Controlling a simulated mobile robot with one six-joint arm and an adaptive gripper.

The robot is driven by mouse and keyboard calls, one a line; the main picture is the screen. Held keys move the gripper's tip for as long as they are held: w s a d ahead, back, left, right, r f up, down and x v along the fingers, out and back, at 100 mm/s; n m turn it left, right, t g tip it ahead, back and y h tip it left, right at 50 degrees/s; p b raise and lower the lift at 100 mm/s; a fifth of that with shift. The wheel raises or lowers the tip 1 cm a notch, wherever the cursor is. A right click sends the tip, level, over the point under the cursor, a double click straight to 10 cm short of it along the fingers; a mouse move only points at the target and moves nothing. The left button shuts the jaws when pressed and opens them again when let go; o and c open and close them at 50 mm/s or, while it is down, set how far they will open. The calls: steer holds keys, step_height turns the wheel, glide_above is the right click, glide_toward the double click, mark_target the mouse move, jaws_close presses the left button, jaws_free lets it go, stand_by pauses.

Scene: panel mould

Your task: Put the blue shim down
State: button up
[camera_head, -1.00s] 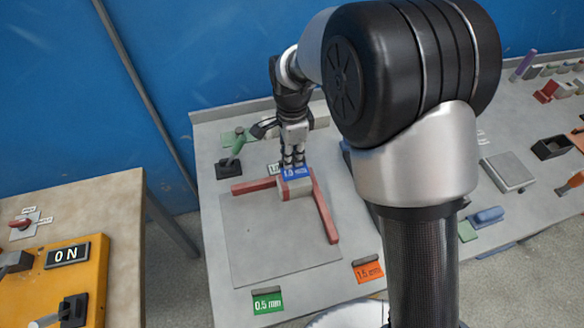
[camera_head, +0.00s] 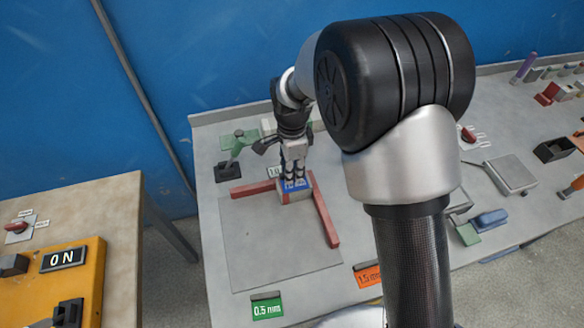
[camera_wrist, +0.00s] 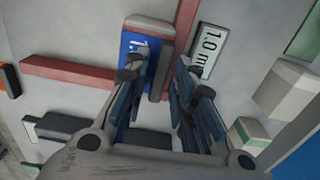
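My gripper (camera_head: 294,181) points down at the shim. In the wrist view its fingers (camera_wrist: 163,68) stand on either side of the tab, apart, with a narrow gap on the right; they look open.
Red bars (camera_head: 326,219) (camera_wrist: 70,76) border a grey plate (camera_head: 265,245). A white 1.0 mm label (camera_wrist: 208,50) lies behind the corner. Green 0.5 mm (camera_head: 267,309) and orange 1.5 mm (camera_head: 368,277) shims are at the front edge.

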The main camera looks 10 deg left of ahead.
steer(key=shift+o, duration=0.3)
step_height(320, 180, up, 12)
steer(key=p, duration=0.3)
steer(key=shift+r, duration=0.2)
steer(key=s+d+r+n+t, duration=0.1)
steer(key=s+d+r+n, duration=0.2)
steer(key=s+d+r, duration=0.3)
steer(key=s+d+r+n+t, duration=0.1)
steer(key=s+d+r+n, duration=0.25)
steer(key=d+r, duration=0.45)
steer(key=s+d+n+t, duration=0.1)
steer(key=s+d+n, duration=0.2)
steer(key=s, duration=0.4)
steer(key=s+d+f+n+t, duration=0.1)
steer(key=s+d+n, duration=0.2)
steer(key=s+d, duration=0.3)
steer(key=shift+s+f+t, duration=0.2)
steer(key=shift+s+t, duration=0.1)
steer(key=shift+s, duration=0.15)
steer(key=shift+a, duration=0.1)
